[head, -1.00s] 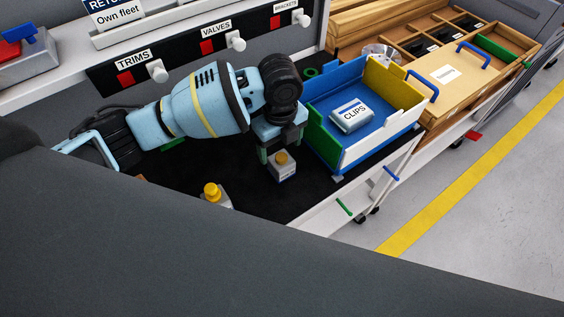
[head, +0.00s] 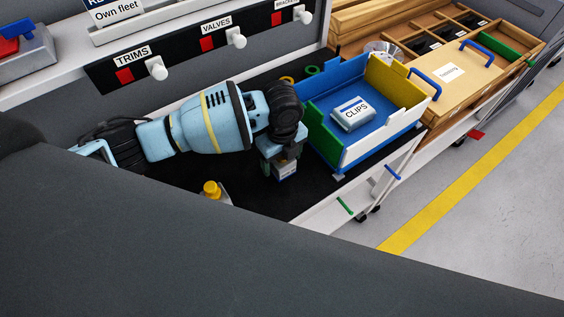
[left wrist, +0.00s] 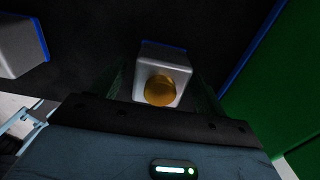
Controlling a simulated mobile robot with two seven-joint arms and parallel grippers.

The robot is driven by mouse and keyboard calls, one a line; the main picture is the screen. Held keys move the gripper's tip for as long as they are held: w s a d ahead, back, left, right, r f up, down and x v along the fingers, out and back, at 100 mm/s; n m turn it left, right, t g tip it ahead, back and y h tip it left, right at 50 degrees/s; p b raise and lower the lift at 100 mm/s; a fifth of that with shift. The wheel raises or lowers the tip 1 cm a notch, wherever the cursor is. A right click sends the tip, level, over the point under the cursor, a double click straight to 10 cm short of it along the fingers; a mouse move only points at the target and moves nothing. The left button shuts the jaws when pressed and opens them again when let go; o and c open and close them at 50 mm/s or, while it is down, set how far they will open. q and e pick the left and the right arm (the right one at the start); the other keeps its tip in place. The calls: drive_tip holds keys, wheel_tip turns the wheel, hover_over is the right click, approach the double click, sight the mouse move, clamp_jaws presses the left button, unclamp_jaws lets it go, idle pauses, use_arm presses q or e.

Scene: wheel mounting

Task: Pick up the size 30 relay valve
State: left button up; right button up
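A grey relay valve (head: 287,173) with a white label stands on the black bench mat in front of the blue bin. Its yellow knob is hidden by my gripper in the head view but shows from above in the left wrist view (left wrist: 162,88). The label's size cannot be read. My left gripper (head: 281,164) points down over this valve, its fingers on either side with gaps visible in the left wrist view. A second yellow-topped valve (head: 212,190) stands to the left, partly hidden by my body. My right gripper is not in view.
An open bin (head: 341,157) with blue, green, white and yellow walls, holding a CLIPS packet (head: 352,114), stands close right of the gripper. A green ring (head: 312,71) and a yellow ring (head: 287,80) lie behind. A wooden box (head: 448,77) stands farther right.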

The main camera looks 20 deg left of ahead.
use_arm(q)
drive_tip(key=c, duration=1.2)
drive_tip(key=shift+o, duration=0.2)
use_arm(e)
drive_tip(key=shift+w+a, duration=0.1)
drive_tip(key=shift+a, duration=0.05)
use_arm(q)
drive_tip(key=shift+r, duration=0.1)
drive_tip(key=shift+r, duration=0.8)
drive_tip(key=shift+s+r, duration=0.25)
drive_tip(key=shift+r, duration=0.8)
drive_tip(key=s+r+p, duration=0.1)
drive_tip(key=s, duration=1.4)
drive_tip(key=shift+s+d, duration=0.2)
drive_tip(key=shift+s, duration=0.1)
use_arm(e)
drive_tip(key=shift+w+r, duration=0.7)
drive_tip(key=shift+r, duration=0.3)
